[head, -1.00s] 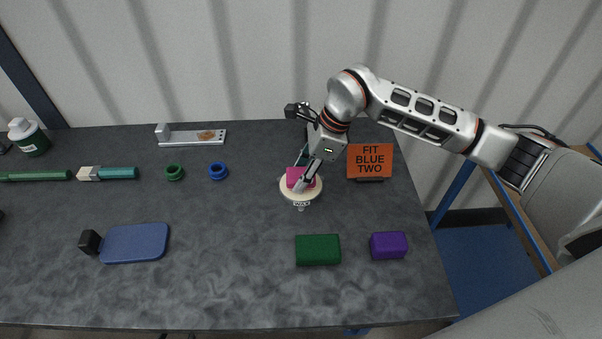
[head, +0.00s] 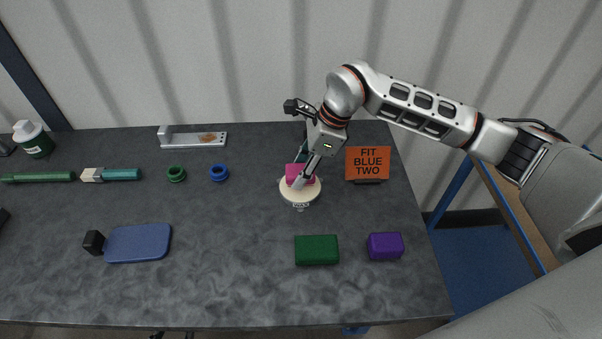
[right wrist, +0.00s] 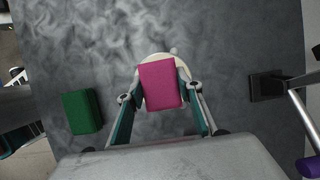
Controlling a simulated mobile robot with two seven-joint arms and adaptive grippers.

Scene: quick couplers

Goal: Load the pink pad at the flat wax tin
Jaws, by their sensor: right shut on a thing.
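The pink pad (head: 293,172) is between the fingers of my right gripper (head: 302,180), which is shut on it. In the right wrist view the pink pad (right wrist: 161,84) lies between the two fingers of the right gripper (right wrist: 163,92). The flat wax tin (head: 300,194) is a round cream disc with a small label reading WAX at its front. The pad is over the tin, and from these views I cannot tell whether it touches the surface. The tin's rim (right wrist: 152,60) shows behind the pad in the wrist view. My left gripper is not in view.
A green block (head: 317,250) and a purple block (head: 385,246) lie in front. An orange sign (head: 368,163) reading FIT BLUE TWO stands right of the tin. Green (head: 176,174) and blue (head: 219,172) rings lie to the left. The dark table (head: 230,275) is clear at front centre.

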